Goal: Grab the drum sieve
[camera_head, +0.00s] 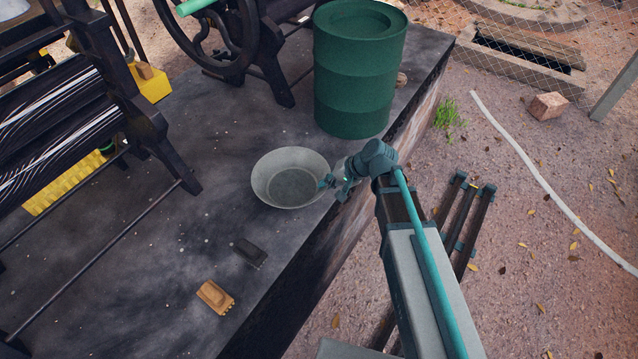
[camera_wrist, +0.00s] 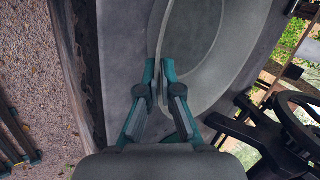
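The drum sieve appears as a grey round pan (camera_head: 270,182) with sloping sides and a darker flat bottom. It is near the right edge of the dark platform in the head view. In the wrist view its curved wall (camera_wrist: 235,75) fills the upper middle and right. My gripper (camera_head: 329,183) is at the pan's right rim. In the wrist view my gripper's two teal fingertips (camera_wrist: 159,72) are close together, one on each side of the rim, and look shut on it. The exact finger contact is small and hard to see.
A green barrel (camera_head: 360,70) stands behind the pan on the dark platform (camera_head: 130,275). A black block (camera_head: 250,252) and an orange-brown block (camera_head: 215,297) lie in front. Roller machines (camera_head: 60,125) stand at the left. The platform's edge drops to the ground at right.

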